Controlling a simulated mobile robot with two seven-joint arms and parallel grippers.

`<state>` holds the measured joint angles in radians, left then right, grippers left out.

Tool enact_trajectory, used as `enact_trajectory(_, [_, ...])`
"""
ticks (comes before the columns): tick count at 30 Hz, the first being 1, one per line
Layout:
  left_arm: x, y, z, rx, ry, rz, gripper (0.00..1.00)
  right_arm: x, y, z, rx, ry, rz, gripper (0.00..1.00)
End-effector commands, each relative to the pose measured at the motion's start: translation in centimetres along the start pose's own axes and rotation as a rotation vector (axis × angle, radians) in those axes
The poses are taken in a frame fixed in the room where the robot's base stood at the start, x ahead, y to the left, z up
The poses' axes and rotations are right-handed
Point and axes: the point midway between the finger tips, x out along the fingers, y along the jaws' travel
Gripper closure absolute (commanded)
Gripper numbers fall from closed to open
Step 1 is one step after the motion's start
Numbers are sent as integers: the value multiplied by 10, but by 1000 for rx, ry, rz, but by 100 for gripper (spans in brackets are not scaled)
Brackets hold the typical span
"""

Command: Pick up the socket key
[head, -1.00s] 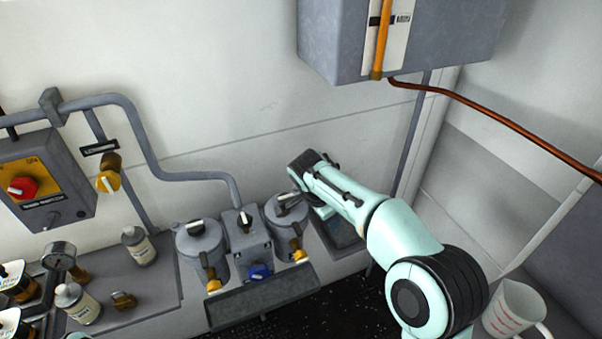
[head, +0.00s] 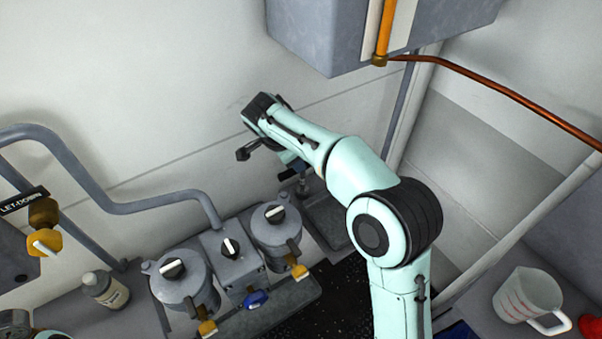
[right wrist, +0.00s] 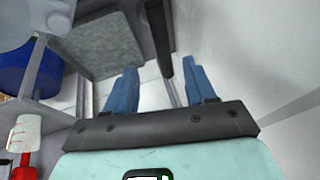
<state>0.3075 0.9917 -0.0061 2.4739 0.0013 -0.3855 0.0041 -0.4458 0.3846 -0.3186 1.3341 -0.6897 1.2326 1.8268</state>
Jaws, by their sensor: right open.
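My right gripper (head: 290,160) is mostly hidden behind my right arm in the head view; a bit of blue finger shows above the grey tray by the wall. In the right wrist view its two blue fingers (right wrist: 160,90) are spread apart, with nothing clearly held between them. A small upright grey metal piece (head: 302,186) shows just below the gripper, over the tray; I cannot tell whether it is the socket key. No other thing is clearly the socket key. My left gripper is not in view.
Two grey canisters with knobs (head: 184,281) (head: 275,229) and brass taps stand left of the tray (head: 328,218). A grey wall box (head: 345,45) with a copper pipe (head: 500,90) hangs above. A measuring jug (head: 527,295) stands at lower right. A labelled bottle (head: 105,290) stands at left.

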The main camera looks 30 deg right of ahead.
Motion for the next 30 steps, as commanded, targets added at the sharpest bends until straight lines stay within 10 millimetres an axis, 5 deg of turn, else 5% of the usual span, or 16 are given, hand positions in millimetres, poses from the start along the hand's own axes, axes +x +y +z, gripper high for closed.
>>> enact_trajectory(19, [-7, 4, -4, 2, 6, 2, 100, 78, -2, -4, 0, 0, 1, 45])
enact_trajectory(30, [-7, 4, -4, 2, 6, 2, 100, 84, -2, -3, -1, -1, -1, 45])
